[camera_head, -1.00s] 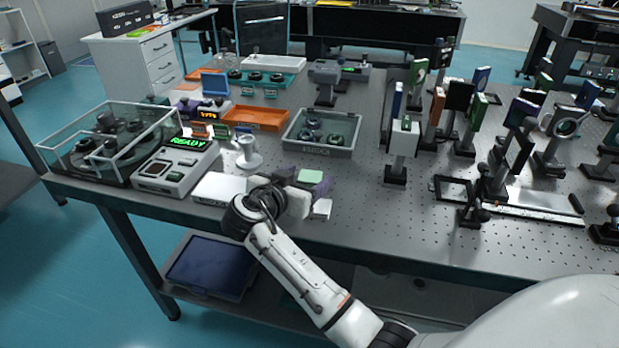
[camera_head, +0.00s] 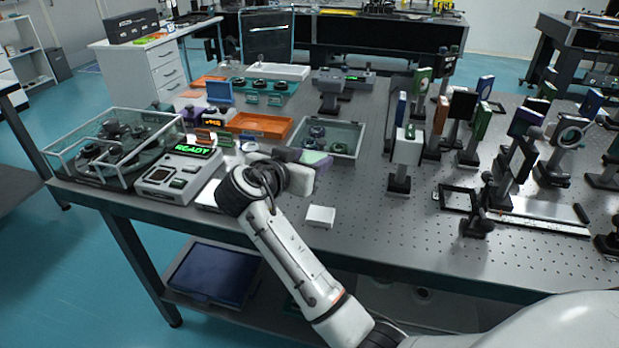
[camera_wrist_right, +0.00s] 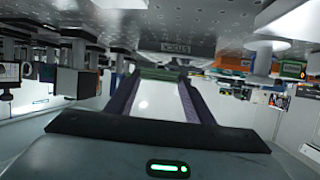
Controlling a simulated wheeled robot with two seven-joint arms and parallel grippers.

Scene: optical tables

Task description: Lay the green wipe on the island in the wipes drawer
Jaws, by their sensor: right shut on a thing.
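My right gripper (camera_head: 308,160) is over the near edge of the optical table and shut on the green wipe (camera_head: 315,157). In the right wrist view the wipe (camera_wrist_right: 160,73) shows as a green strip across the far ends of the two purple fingers (camera_wrist_right: 160,82). The wipe is held clear of the tabletop; the wrist hides part of the fingers in the head view. A white cabinet (camera_head: 150,59) with several shut drawers stands at the back left; I cannot tell which drawer is for wipes. My left gripper is not in view.
A small white block (camera_head: 320,216) sits on the table (camera_head: 365,230) near its front edge. Behind the gripper are a grey bin (camera_head: 345,150) and an orange tray (camera_head: 260,124). A READY device (camera_head: 175,178) and clear case (camera_head: 85,165) are left; optics mounts crowd the right.

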